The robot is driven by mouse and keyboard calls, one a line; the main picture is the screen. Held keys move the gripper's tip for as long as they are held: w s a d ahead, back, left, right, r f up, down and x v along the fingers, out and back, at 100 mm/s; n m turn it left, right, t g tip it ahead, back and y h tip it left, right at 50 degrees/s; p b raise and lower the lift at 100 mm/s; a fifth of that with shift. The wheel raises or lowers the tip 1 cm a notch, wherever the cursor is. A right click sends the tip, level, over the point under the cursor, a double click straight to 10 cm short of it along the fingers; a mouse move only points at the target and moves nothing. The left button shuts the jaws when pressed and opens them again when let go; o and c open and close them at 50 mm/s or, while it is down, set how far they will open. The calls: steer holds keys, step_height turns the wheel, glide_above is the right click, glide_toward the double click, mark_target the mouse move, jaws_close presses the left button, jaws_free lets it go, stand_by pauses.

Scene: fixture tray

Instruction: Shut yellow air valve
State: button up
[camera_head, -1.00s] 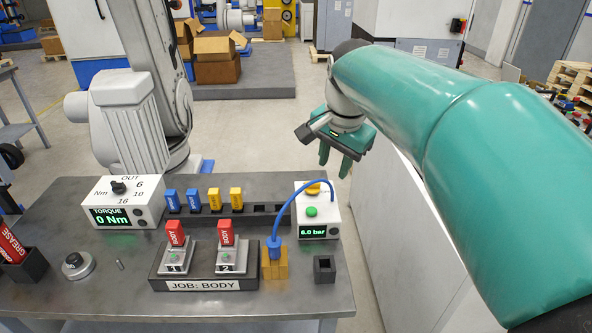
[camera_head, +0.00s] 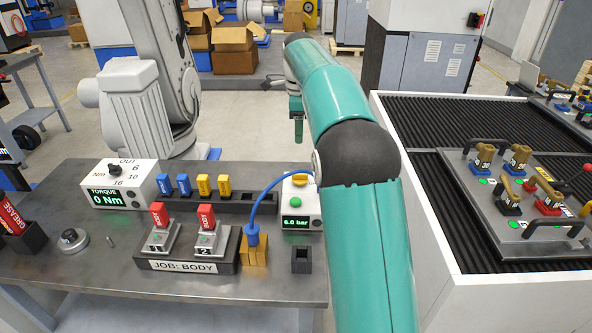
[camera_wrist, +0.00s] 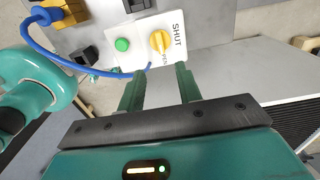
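The yellow air valve (camera_wrist: 160,41) is a round knob with a raised grip on a white box (camera_wrist: 136,26). In the wrist view the word SHUT is printed beside it, and another label, partly hidden, lies by the blue hose. In the head view the yellow valve (camera_head: 300,180) shows on top of the box, beside my arm, with a green button (camera_head: 295,202) and a 6.0 bar display below it. My gripper (camera_wrist: 159,84) is open and empty, its two fingers apart and pointing toward the valve without touching it. In the head view my arm partly hides the gripper.
A blue hose (camera_head: 266,199) curves from the box to a brass block (camera_head: 253,250). A torque box (camera_head: 123,184), a JOB: BODY fixture (camera_head: 187,264) and a row of blue and yellow blocks stand to the left. A black ridged conveyor (camera_head: 437,200) with a tray lies right.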

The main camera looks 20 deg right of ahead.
mark_target(300, 173)
step_height(300, 173, down, 14)
steer(key=shift+s+d+r, duration=0.1)
steer(key=shift+s+r, duration=0.05)
steer(key=shift+r, duration=0.1)
stand_by(0.3)
jaws_close()
